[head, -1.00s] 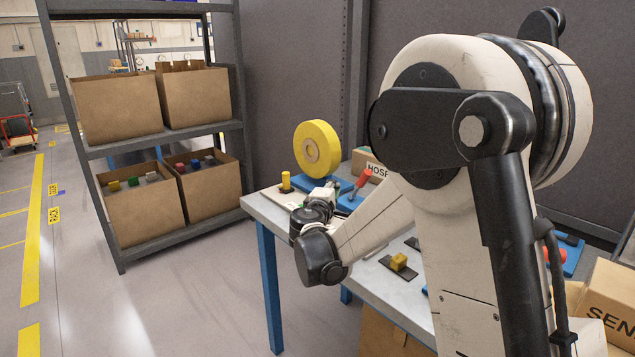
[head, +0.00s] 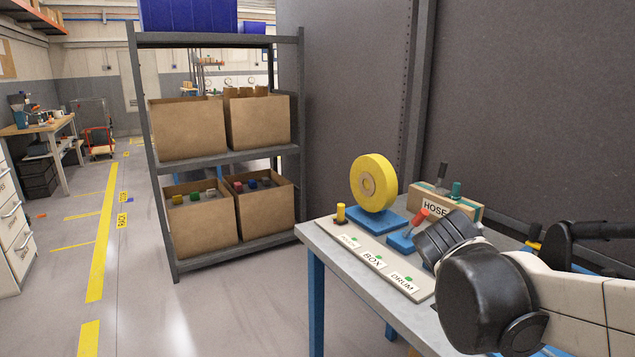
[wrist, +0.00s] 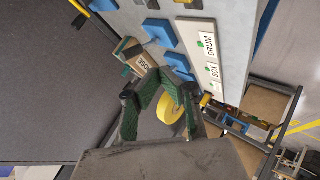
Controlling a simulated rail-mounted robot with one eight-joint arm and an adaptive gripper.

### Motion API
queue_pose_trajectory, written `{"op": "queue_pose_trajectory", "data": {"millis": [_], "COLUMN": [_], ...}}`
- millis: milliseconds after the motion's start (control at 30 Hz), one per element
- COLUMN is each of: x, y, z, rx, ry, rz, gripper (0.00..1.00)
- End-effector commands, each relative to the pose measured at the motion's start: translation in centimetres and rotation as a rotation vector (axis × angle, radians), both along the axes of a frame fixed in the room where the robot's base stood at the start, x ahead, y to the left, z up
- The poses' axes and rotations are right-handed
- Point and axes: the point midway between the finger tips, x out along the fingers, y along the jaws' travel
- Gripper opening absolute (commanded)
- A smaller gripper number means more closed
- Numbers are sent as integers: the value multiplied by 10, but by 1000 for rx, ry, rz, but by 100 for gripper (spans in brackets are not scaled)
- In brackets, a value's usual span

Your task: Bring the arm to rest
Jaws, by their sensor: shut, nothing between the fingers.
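My arm (head: 570,305) reaches in from the right edge in the head view, above the near part of the workbench (head: 330,240). Its dark rounded joint covers part of the bench top. My gripper (wrist: 163,80) shows in the wrist view with its green-padded fingers meeting at the tips. It is shut and holds nothing. Through the gap behind the tips the yellow disc (wrist: 169,104) is visible, farther off. I cannot make out the fingers in the head view.
The bench holds the upright yellow disc (head: 373,183) on a blue base, a HOSE box (head: 437,207), a red-handled lever (head: 419,222) and a label board (head: 404,281). A shelf rack (head: 160,200) with cardboard boxes stands behind.

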Motion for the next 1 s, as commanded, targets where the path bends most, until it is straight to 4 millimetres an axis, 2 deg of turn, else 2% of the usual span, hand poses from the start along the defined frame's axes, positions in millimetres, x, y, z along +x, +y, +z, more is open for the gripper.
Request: {"op": "queue_pose_trajectory", "data": {"millis": [33, 300, 500, 600, 800, 1000], "x": [-17, -98, -152, -172, -193, -195], "y": [1, 18, 38, 48, 59, 61], "z": [1, -11, -23, -28, -34, -35], "rx": [45, 307, 496, 570, 654, 664], "ry": [7, 54, 89, 102, 118, 120], "rz": [-14, -83, -130, -145, -163, -166], "gripper": [0, 0, 0, 0, 0, 0]}}
